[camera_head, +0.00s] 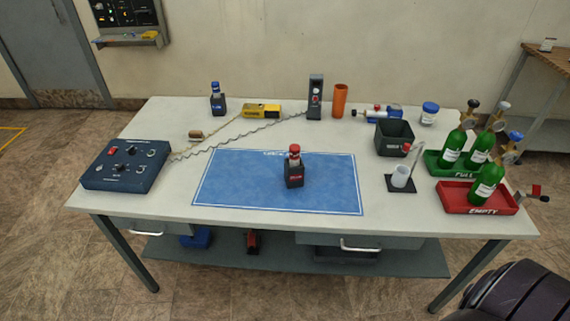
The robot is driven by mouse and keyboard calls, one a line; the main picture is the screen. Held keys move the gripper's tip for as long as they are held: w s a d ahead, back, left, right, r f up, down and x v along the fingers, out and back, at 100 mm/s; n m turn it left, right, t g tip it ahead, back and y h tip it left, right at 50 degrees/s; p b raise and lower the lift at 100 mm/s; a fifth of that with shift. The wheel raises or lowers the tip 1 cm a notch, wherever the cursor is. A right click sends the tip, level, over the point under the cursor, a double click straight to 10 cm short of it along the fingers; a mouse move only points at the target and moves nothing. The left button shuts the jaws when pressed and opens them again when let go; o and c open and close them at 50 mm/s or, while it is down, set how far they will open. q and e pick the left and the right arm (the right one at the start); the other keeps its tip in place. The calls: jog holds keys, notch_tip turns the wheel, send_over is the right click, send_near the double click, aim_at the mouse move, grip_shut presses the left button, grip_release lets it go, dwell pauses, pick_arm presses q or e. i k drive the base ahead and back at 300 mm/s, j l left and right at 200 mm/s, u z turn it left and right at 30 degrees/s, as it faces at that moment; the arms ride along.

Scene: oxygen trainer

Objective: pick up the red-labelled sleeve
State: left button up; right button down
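A dark, block-shaped sleeve with a red label (294,179) stands upright near the middle of the blue mat (235,180). A red-topped piece (294,153) sticks up out of it. A similar dark sleeve with a blue label (218,105) and a blue-topped piece stands at the back left of the table. Neither my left gripper nor my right gripper is in view. Nothing touches the red-labelled sleeve except the mat under it and the piece in it.
A control box (125,165) stands left on the table (170,205). The mat around the red-labelled sleeve is clear.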

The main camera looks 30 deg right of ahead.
aim_at(294, 176)
jog(key=i+z, duration=0.1)
jog(key=z, duration=0.3)
jog(key=j+z, duration=0.15)
jog(key=z, duration=0.2)
jog(key=i+j+z, duration=0.1)
jog(key=z, duration=0.3)
